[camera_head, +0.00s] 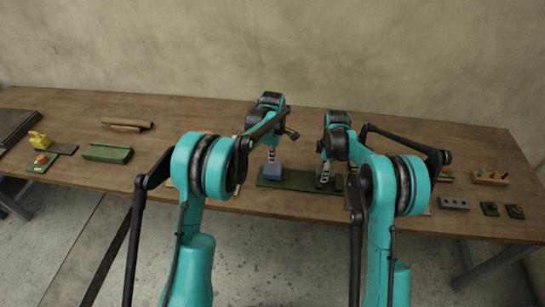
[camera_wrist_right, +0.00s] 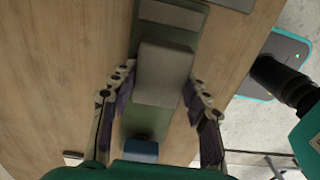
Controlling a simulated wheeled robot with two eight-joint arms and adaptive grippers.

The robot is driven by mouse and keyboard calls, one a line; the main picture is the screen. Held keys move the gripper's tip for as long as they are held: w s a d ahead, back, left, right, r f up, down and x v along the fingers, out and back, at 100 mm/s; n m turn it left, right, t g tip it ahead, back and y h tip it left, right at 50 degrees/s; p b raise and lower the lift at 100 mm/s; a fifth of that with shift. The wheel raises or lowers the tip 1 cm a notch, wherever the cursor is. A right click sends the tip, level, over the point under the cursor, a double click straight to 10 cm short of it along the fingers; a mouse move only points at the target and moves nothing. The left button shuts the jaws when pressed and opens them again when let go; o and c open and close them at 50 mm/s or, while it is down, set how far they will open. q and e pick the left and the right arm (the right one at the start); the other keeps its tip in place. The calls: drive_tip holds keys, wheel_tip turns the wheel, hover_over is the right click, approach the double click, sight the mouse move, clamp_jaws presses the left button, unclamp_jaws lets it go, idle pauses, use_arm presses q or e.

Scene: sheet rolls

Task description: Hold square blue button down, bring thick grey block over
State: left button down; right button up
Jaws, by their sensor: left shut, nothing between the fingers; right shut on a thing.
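The square blue button (camera_head: 272,170) sits on the left part of a green board (camera_head: 290,184). It also shows at the bottom of the right wrist view (camera_wrist_right: 140,152). My left gripper (camera_head: 271,156) is shut and empty, pointing down at the button's top; the tips look to be at the top face, but I cannot tell whether they press it. My right gripper (camera_head: 325,175) is shut on the thick grey block (camera_wrist_right: 163,74), over the board's right part. The block lies between its fingers in the right wrist view; whether it touches the board is unclear.
A dark grey piece (camera_wrist_right: 172,14) lies at the board's far end in the wrist view. To the right are a grey holed block (camera_head: 453,203) and a peg block (camera_head: 490,178).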

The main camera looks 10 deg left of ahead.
sight(273, 167)
use_arm(q)
drive_tip(key=shift+f, duration=0.1)
drive_tip(key=shift+f, duration=3.3)
use_arm(e)
drive_tip(key=shift+f, duration=0.2)
